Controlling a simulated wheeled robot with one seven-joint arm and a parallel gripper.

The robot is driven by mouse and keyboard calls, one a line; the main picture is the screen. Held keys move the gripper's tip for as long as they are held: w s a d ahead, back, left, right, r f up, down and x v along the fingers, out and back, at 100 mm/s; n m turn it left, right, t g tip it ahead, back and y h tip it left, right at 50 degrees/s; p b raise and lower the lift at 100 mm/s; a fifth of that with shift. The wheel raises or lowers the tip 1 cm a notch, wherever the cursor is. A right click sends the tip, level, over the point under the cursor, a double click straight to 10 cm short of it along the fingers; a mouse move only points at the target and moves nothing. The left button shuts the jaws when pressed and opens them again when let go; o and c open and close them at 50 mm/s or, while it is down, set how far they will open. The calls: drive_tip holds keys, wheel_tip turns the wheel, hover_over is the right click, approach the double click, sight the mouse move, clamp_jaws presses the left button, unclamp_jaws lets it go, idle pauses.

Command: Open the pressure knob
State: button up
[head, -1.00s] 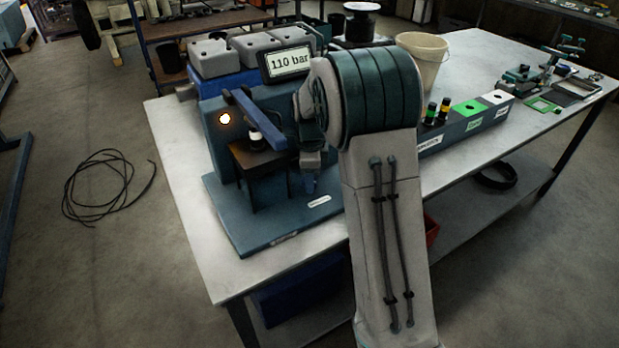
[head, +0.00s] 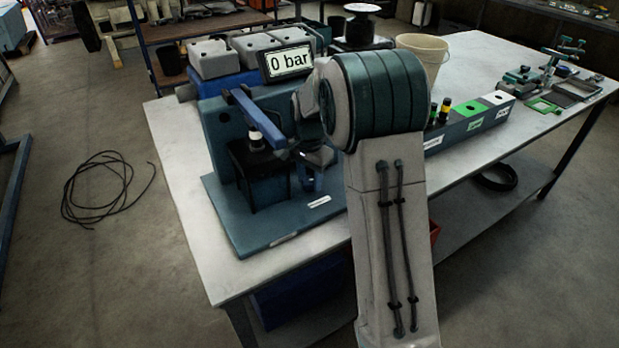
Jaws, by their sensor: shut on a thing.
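A blue pump tester (head: 222,130) stands on the bench, and its display (head: 287,63) reads 0 bar. Its blue lever (head: 243,107) slants down to the right, above a dark block with a white-and-black fitting (head: 256,141).
A rack (head: 463,124) with green and white tops and dark vials stands right of my arm. A cream bucket (head: 424,60) is behind it. The bench's left front (head: 215,270) is clear. Coiled cable (head: 108,190) lies on the floor.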

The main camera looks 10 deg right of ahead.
drive_tip(key=shift+r+n, duration=0.1)
drive_tip(key=shift+n, duration=0.5)
drive_tip(key=o, duration=1)
drive_tip(key=shift+m, duration=0.3)
